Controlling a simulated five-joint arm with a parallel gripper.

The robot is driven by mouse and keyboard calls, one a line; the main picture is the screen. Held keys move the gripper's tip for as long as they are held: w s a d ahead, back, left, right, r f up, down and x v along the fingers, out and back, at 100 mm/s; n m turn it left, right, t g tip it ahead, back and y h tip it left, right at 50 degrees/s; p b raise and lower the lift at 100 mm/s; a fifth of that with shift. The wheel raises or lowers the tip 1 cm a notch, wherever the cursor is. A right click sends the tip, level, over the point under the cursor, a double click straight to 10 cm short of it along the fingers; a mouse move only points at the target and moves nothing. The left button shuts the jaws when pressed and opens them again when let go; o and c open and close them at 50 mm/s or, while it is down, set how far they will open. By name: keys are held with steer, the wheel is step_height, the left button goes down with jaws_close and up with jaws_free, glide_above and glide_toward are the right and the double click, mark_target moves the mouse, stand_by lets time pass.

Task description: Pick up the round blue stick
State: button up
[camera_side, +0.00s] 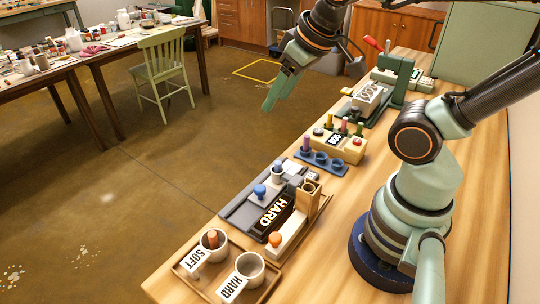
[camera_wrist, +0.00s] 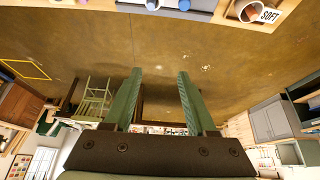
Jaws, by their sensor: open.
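A blue piece with a rounded top (camera_side: 260,191) stands on the grey plate of the tester marked HARD, near the table's left edge. I take it for the round blue stick, though it is small here. My gripper (camera_side: 270,100) is high off the table's left edge, over the floor, well away from the blue piece. Its two green fingers (camera_wrist: 160,73) are apart with nothing between them.
A blue rack (camera_side: 322,160) with a purple stick and a beige block (camera_side: 350,147) with several sticks stand farther back.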

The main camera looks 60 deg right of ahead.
steer(key=n, duration=0.2)
steer(key=n+g, duration=0.6)
steer(key=n, duration=0.6)
glide_above(278, 162)
step_height(278, 162, down, 6)
steer(key=shift+n, duration=0.4)
steer(key=f, duration=0.7)
steer(key=shift+s+d, duration=0.1)
steer(key=shift+d, duration=0.3)
steer(key=f, duration=0.2)
steer(key=a+f, duration=0.1)
steer(key=f, duration=0.1)
steer(key=shift+f, duration=0.7)
jaws_close()
